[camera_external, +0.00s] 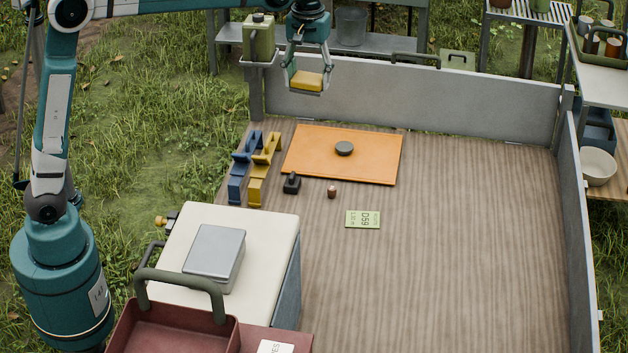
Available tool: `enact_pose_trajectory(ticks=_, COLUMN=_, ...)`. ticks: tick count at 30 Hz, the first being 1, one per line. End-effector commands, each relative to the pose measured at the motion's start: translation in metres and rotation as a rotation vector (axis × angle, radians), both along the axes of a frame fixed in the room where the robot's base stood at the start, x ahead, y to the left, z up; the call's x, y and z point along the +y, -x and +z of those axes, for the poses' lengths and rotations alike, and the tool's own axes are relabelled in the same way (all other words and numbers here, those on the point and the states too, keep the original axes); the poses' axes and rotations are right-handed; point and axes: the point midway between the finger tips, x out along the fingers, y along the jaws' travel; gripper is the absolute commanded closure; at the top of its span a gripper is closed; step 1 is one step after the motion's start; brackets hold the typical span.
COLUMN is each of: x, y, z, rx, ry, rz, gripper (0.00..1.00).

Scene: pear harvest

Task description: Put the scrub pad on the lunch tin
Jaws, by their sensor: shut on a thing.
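My gripper (307,84) is at the top of the view, shut on a yellow scrub pad (307,80). It holds the pad in the air, near the back left corner of the wooden trailer bed. The lunch tin (213,250) is a grey metal box with a flat, bare lid. It lies on the white top of a cooler-like box (255,225) at the front left, well apart from my gripper. The pad's underside is hidden.
An orange board (370,165) with a dark round puck (344,149) lies on the bed. Blue and yellow clamps (262,160) stand left of it. A red crate (175,335) with a raised green handle (185,277) is in front of the tin. The bed's right side is clear.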

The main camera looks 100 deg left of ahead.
Motion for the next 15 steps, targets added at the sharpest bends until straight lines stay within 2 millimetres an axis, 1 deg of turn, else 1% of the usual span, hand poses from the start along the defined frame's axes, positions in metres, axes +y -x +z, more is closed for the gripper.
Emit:
enact_pose_trajectory(ticks=1, x=0.0, y=0.0, z=0.008, rx=0.0, ry=0.0, rz=0.0, gripper=0.58)
enact_pose_trajectory(ticks=9, x=0.0, y=0.0, z=0.04, rx=0.0, ry=0.0, rz=0.0, gripper=0.58)
enact_pose_trajectory(ticks=10, x=-0.001, y=-0.001, z=0.043, rx=0.0, ry=0.0, rz=-0.002, gripper=0.58)
enact_pose_trajectory(ticks=15, x=-0.023, y=-0.007, z=0.042, rx=0.0, ry=0.0, rz=-0.05, gripper=0.58)
